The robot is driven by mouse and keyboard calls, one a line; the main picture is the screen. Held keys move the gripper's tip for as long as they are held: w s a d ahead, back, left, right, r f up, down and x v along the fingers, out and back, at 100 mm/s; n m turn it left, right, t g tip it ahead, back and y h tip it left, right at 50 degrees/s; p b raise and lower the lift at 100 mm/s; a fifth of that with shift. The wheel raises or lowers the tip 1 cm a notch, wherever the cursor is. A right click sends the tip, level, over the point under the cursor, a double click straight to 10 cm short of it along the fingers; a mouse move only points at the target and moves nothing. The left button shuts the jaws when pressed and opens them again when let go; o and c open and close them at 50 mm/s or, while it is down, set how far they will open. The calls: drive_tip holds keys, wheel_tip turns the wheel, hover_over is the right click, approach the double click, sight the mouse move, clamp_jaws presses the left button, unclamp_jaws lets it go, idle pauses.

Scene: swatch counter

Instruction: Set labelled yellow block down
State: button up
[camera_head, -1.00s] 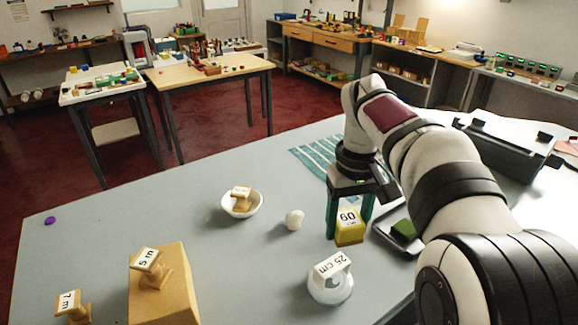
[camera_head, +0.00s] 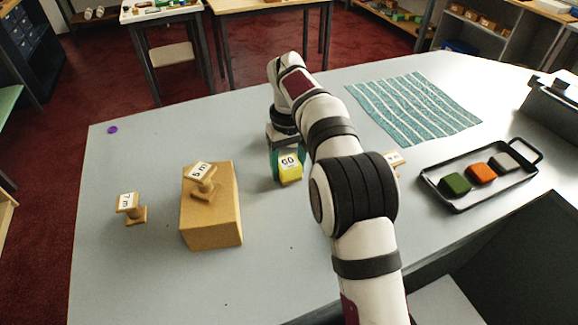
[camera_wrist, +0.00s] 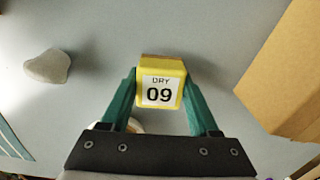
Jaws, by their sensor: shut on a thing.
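The yellow block (camera_head: 290,171) has a white label and sits between the green fingers of my gripper (camera_head: 287,160), left of my forearm. In the wrist view the label on the yellow block (camera_wrist: 161,91) reads "DRY 09", and my gripper (camera_wrist: 160,100) is shut on its two sides. The block is over the grey counter (camera_head: 130,270), to the right of the tan box. I cannot tell whether its underside touches the counter.
The tan box (camera_head: 212,225) bears a wooden stamp (camera_head: 202,178); another stamp (camera_head: 130,207) stands left. A black tray (camera_head: 462,207) at right holds green, orange and grey blocks. A striped cloth (camera_head: 415,110) lies behind it. A pale stone (camera_wrist: 48,67) lies near the gripper.

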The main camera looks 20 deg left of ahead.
drive_tip(key=shift+f, duration=0.3)
drive_tip(key=o, duration=1.4)
drive_tip(key=shift+f, duration=0.1)
drive_tip(key=shift+c, duration=0.2)
